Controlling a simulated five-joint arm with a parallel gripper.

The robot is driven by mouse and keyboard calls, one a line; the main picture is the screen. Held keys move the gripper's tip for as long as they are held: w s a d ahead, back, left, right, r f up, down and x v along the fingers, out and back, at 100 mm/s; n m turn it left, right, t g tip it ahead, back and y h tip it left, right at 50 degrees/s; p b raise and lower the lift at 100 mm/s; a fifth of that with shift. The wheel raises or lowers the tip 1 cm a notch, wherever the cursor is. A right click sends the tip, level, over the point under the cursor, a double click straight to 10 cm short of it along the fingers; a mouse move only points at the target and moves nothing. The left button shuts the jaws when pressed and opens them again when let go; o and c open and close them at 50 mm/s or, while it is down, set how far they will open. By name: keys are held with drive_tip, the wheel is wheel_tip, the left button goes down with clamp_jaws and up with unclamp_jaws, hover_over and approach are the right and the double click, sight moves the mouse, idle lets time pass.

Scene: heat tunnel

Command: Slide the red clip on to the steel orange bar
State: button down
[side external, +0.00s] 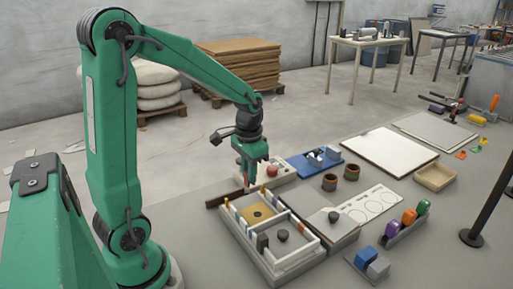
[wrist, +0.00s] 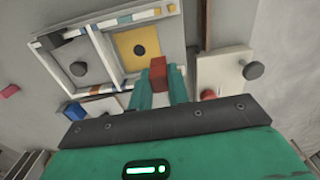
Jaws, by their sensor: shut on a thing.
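In the side view the red clip (side external: 246,181) is a thin red patch under my gripper (side external: 248,176), partly hidden by the fingers. In the wrist view the clip overlaps the frame's rim beside the yellow panel; I cannot tell whether it touches. Short orange and blue pieces (wrist: 96,92) mark the rim. I cannot tell which part is the steel orange bar.
A dark brown bar (side external: 226,198) lies beside the frame. A yellow panel (wrist: 128,46) with a dark knob sits inside the frame. A blue tray (side external: 314,164), a pale box with a red button (side external: 272,171) and two brown cups stand behind. Right lie coloured blocks (side external: 409,217).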

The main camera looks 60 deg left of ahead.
drive_tip(key=w+d+r, duration=0.1)
drive_tip(key=w+d, duration=0.2)
drive_tip(key=d, duration=0.5)
drive_tip(key=w+d+r, duration=0.1)
drive_tip(key=w+d, duration=0.2)
drive_tip(key=d, duration=0.5)
drive_tip(key=shift+r, duration=0.2)
drive_tip(key=shift+f, duration=0.1)
hover_over(302, 224)
drive_tip(key=shift+f, duration=2.8)
drive_tip(key=shift+f, duration=1.45)
drive_tip(key=c, duration=1.3)
unclamp_jaws()
drive_tip(key=shift+o, duration=0.2)
wheel_tip(302, 224, up, 8)
drive_tip(key=shift+f, duration=0.1)
drive_tip(key=shift+c, duration=0.2)
